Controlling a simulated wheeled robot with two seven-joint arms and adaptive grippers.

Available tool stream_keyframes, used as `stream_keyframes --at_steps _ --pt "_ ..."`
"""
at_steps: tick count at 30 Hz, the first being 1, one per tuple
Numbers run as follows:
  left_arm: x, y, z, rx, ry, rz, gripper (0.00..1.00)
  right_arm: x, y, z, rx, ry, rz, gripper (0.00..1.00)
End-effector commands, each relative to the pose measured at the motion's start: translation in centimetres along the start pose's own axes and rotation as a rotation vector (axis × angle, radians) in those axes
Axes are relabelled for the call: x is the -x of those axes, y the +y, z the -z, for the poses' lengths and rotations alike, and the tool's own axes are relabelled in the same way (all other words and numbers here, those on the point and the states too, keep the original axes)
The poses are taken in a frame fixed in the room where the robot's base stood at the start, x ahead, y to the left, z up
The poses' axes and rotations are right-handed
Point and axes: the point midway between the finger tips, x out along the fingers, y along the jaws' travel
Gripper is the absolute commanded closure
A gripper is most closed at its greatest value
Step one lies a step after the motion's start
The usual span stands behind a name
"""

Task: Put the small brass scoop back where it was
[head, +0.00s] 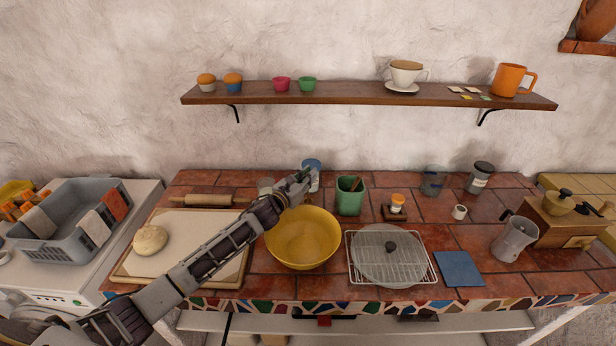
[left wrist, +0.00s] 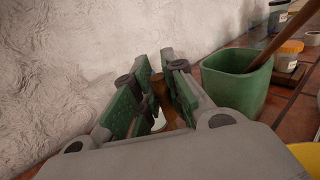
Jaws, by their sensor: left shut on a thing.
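My left gripper (head: 303,175) is above the back of the counter, just behind the yellow bowl. In the left wrist view its green-padded fingers (left wrist: 152,78) are closed around a narrow brass-brown piece (left wrist: 159,90), which looks like the small brass scoop's handle. The rest of the scoop is hidden by the fingers, and in the head view I cannot make it out. A jar with a blue top (head: 313,166) stands right behind the gripper, partly covered. A pale jar (head: 265,185) stands left of the gripper. My right gripper is not in view.
A green crock (head: 350,197) with a wooden handle stands close right of the gripper. The yellow bowl (head: 302,238) is in front. A pastry board (head: 200,222) with dough and a rolling pin (head: 202,200) lie left. A wire rack (head: 390,270) lies right. The shelf (head: 340,94) is above.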

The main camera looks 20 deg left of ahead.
Motion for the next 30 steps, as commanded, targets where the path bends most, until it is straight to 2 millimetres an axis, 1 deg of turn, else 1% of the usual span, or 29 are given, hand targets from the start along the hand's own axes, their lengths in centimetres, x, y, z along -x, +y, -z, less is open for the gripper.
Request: stream_keyframes --at_steps 1,2,6,23,30 --pt "0.0 0.0 0.2 -0.001 -0.001 0.0 1.0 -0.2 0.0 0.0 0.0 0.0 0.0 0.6" --pt "0.0 0.0 0.2 0.0 0.0 0.0 0.85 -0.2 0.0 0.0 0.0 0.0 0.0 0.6" --pt "0.0 0.0 0.1 0.0 0.0 0.0 0.67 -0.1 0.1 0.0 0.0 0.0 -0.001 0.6" --pt "0.1 0.0 -0.2 0.0 0.0 0.0 0.66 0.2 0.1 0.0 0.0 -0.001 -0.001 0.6" --pt "1.8 0.0 0.0 -0.001 0.001 0.0 0.66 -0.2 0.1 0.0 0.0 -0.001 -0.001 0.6"
